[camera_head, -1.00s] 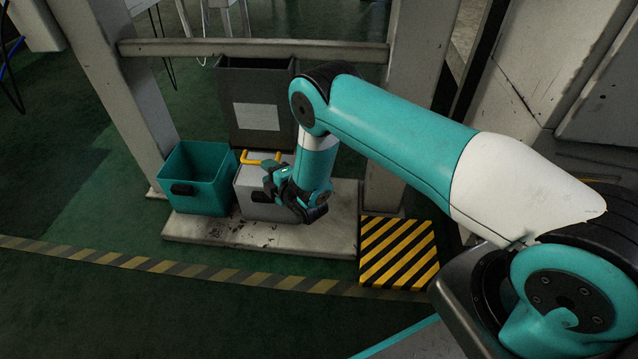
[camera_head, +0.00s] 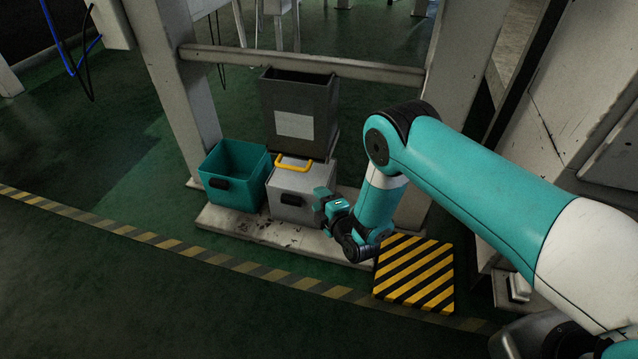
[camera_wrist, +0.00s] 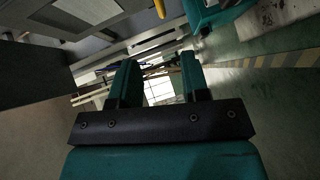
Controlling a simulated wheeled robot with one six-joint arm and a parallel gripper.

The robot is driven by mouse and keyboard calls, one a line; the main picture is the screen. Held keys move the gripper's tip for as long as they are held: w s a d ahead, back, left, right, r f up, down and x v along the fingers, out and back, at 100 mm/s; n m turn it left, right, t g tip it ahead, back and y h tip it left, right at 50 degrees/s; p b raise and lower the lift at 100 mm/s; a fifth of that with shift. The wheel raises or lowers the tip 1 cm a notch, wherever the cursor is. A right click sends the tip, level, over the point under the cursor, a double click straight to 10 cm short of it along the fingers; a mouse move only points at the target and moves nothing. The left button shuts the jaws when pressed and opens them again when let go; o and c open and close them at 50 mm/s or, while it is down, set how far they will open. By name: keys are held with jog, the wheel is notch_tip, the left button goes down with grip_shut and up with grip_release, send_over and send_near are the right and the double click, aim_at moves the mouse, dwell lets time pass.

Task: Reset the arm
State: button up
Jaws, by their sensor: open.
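My arm, teal and white, reaches in from the right in the head view.
A teal bin (camera_head: 235,174) and a taller dark grey bin (camera_head: 297,122) stand beside and behind the grey box on a pale platform (camera_head: 240,224). A yellow-black striped plate (camera_head: 418,277) lies right of it. Frame posts and a crossbar (camera_head: 310,62) stand behind. Open floor lies in front.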

notch_tip(320, 180, up, 15)
jog(key=w+a+m+g, duration=0.2)
jog(key=a+m+g, duration=0.1)
jog(key=m+g, duration=0.1)
jog(key=s+d+r+m+g, duration=0.1)
jog(key=s+r+m+g, duration=0.4)
jog(key=r, duration=0.6)
jog(key=s+d+r+m+g+h+p, duration=0.15)
jog(key=s+d+r, duration=0.3)
jog(key=s, duration=0.55)
jog(key=s+d+r+m+g, duration=0.25)
jog(key=s+r, duration=0.25)
jog(key=s, duration=0.5)
jog(key=s+d+r+m+g+h, duration=0.15)
jog(key=s+d+r, duration=0.35)
jog(key=s, duration=0.5)
notch_tip(320, 180, up, 34)
jog(key=p, duration=3.4)
jog(key=shift+w+a+f, duration=0.2)
jog(key=shift+w+a, duration=0.05)
jog(key=shift+a, duration=0.05)
